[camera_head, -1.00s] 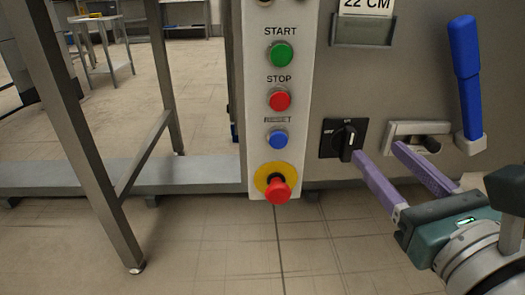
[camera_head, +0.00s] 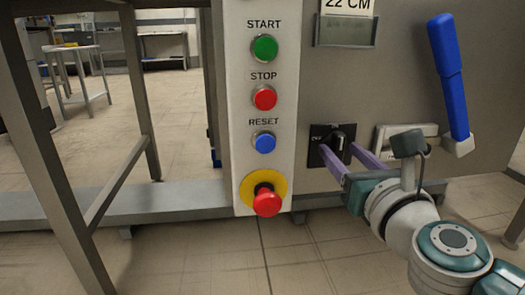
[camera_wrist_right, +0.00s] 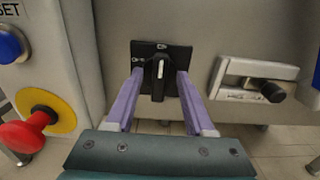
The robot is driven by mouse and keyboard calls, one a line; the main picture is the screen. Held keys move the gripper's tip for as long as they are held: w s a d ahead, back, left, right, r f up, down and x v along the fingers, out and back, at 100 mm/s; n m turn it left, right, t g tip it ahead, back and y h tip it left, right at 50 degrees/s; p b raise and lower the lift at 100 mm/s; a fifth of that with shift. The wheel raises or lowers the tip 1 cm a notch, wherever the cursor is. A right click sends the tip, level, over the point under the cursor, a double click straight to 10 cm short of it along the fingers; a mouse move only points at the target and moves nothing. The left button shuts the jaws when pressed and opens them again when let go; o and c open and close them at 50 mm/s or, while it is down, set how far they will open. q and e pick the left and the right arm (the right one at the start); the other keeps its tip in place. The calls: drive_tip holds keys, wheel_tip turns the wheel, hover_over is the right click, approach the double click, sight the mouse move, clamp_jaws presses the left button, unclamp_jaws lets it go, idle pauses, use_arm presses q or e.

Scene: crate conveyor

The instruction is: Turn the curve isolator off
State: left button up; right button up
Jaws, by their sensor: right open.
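The curve isolator is a black square plate with a black rotary knob (camera_head: 337,141) on the grey machine panel, right of the button column. In the right wrist view its knob (camera_wrist_right: 158,78) points about upright, with small white markings on the plate. My right gripper (camera_head: 340,152) has two purple fingers reaching to the isolator from below right. In the right wrist view the open gripper (camera_wrist_right: 159,76) has one finger on each side of the knob, with gaps visible beside it. Whether the tips touch the plate I cannot tell. My left gripper is not in view.
A latch handle (camera_wrist_right: 258,82) sits right of the isolator, and a blue lever (camera_head: 449,75) rises above it. Left are green, red and blue buttons and a red emergency stop (camera_head: 267,202) on yellow. A metal frame leg (camera_head: 55,150) stands at left.

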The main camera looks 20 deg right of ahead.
clamp_jaws()
idle(0.5)
